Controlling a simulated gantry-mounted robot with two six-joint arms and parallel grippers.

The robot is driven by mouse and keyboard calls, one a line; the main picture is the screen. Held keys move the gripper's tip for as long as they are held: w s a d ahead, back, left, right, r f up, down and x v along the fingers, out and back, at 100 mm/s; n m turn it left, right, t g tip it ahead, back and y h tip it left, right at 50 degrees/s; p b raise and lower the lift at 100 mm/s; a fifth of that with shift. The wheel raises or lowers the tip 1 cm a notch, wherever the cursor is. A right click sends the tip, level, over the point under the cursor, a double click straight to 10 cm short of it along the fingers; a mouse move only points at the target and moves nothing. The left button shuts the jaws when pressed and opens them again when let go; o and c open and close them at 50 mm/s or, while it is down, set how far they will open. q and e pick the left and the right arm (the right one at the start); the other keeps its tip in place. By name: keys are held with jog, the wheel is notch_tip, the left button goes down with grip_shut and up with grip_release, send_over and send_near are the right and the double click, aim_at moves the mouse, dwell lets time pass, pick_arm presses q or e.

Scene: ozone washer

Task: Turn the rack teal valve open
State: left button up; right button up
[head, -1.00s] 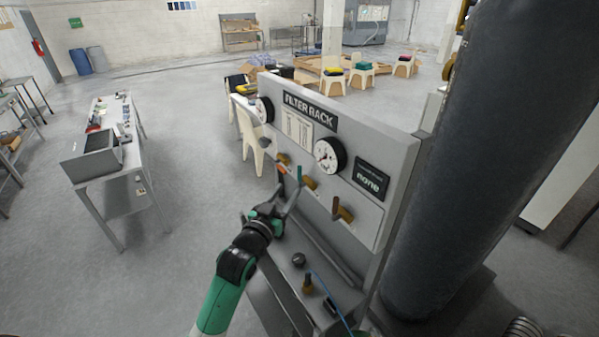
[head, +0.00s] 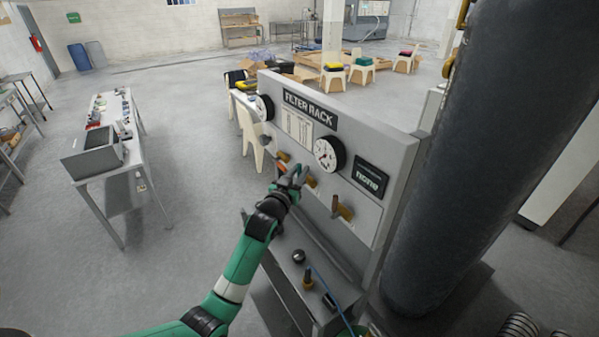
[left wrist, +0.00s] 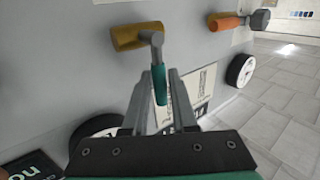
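The teal valve has a brass body (left wrist: 138,36) on the filter rack panel, with a grey stem and a teal handle (left wrist: 159,86). The wrist view is upside down, so the handle hanging down there points up on the rack. My left gripper (left wrist: 159,82) is at the handle, with one finger on each side of it. The fingers are apart, and I see no clear contact. In the head view my left gripper (head: 296,172) covers most of the teal handle, and the valve's brass body (head: 311,182) shows just beside it. My right gripper is not in view.
An orange-handled valve (head: 283,157) is to the left on the rack (head: 400,150), and a brown-handled one (head: 341,207) to the right. Gauges (head: 329,153) sit above. A large dark cylinder (head: 480,150) stands right. Open floor (head: 200,200) lies left.

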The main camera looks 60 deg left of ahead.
pick_arm(q)
grip_shut()
dwell(1.1)
